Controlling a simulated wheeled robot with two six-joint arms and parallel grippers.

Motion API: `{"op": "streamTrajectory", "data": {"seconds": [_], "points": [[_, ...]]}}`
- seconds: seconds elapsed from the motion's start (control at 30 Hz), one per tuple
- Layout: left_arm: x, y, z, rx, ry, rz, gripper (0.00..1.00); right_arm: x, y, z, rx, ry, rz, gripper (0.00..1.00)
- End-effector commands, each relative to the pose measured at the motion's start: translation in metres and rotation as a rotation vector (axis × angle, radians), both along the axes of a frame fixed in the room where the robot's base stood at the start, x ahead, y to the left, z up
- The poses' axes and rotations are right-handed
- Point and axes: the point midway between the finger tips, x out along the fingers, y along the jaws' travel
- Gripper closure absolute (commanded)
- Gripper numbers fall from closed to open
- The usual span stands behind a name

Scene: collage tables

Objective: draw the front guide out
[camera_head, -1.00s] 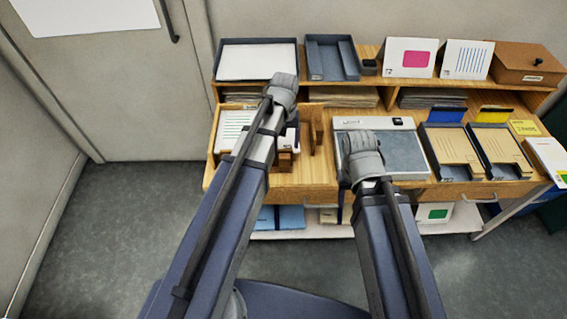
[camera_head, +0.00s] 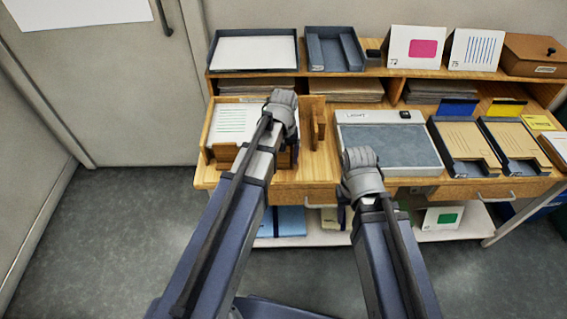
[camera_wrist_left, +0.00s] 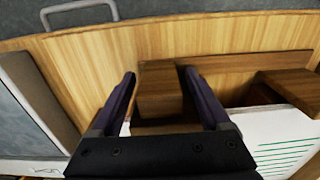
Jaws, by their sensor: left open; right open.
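A wooden block, seemingly part of the front guide, stands between the fingers of my left gripper (camera_wrist_left: 160,75) in the left wrist view (camera_wrist_left: 158,100). The fingers are open on both sides of it; I cannot tell if they touch it. A second wooden piece (camera_head: 225,154) stands at the front left, before the white sheets (camera_head: 233,122).
An upright wooden piece (camera_head: 319,122) stands right of my left gripper. The lightbox (camera_head: 390,147) lies further right, then two dark trays with tan folders (camera_head: 465,140). A shelf behind holds trays and cards. Bare wood shows between the upright piece and the lightbox.

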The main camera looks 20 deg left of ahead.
Motion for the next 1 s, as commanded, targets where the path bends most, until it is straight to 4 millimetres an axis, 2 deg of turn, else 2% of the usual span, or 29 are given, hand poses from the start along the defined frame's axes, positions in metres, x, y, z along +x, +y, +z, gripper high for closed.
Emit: {"op": "streamTrajectory", "data": {"seconds": [0.27, 0.9, 1.0], "points": [[0.0000, 0.0000, -0.0009, 0.000, 0.000, 0.000, 0.20, 0.0000, 0.0000, -0.0009, 0.000, 0.000, 0.000, 0.50], [0.0000, 0.0000, -0.0010, 0.000, 0.000, 0.000, 0.92, 0.0000, 0.0000, -0.0010, 0.000, 0.000, 0.000, 0.50], [0.0000, 0.0000, -0.0010, 0.000, 0.000, 0.000, 1.00, 0.0000, 0.0000, -0.0010, 0.000, 0.000, 0.000, 0.50]]}}
